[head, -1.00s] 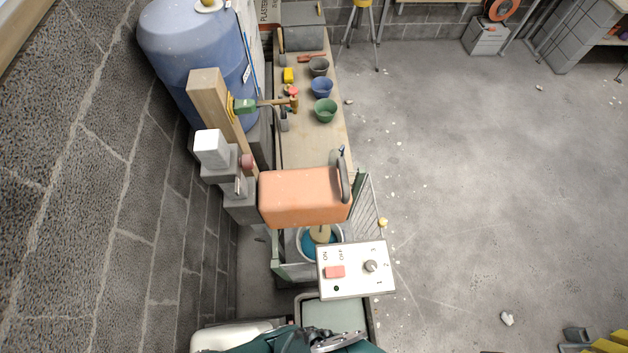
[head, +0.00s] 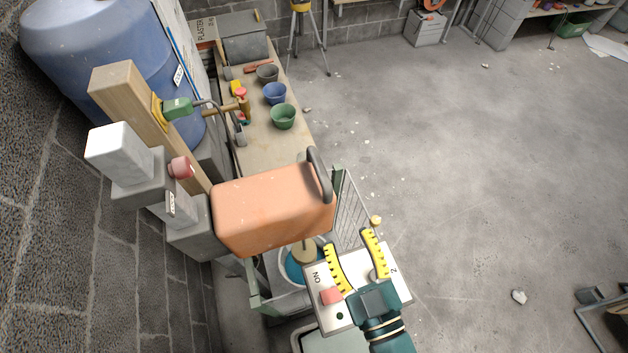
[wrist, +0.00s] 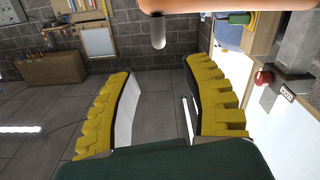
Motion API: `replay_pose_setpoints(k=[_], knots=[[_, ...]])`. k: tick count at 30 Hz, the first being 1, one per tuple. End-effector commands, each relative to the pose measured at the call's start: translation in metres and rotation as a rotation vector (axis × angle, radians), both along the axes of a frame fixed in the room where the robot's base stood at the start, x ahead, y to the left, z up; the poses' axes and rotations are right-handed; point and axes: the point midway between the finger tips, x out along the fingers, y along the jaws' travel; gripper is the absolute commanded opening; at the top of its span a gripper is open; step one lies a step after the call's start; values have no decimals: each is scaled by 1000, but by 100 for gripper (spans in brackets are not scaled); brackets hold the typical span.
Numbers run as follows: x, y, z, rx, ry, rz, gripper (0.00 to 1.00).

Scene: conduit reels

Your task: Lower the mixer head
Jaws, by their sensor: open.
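The mixer head (head: 270,205) is an orange box on a grey column at the left, above a bucket (head: 290,273) with blue inside. A dark grey curved handle (head: 320,178) stands at its right end. In the wrist view the orange underside (wrist: 225,5) crosses the top edge, and the grey handle's rounded end (wrist: 158,32) hangs beyond the fingers. My gripper (head: 352,241) is open and empty, with yellow ribbed fingers. It appears over the control panel (head: 320,312), below and right of the handle and apart from it. It partly hides the panel's dial.
A red knob (head: 180,167) sits on the column beside a small label. A mesh guard (head: 352,215) stands right of the bucket. A bench (head: 262,150) behind holds a green bowl (head: 283,116) and other tools. The floor at right is mostly clear.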

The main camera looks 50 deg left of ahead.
Motion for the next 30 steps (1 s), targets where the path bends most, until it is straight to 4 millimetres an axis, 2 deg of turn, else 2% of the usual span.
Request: replay_pose_setpoints(k=[5, 15, 21, 25, 30], knots=[[7, 20, 5, 0, 0, 5, 49], [37, 96, 7, -1, -1, 5, 49], [53, 135, 6, -3, -2, 3, 49], [59, 148, 4, -2, -2, 0, 49], [61, 152, 3, -3, -2, -2, 49]])
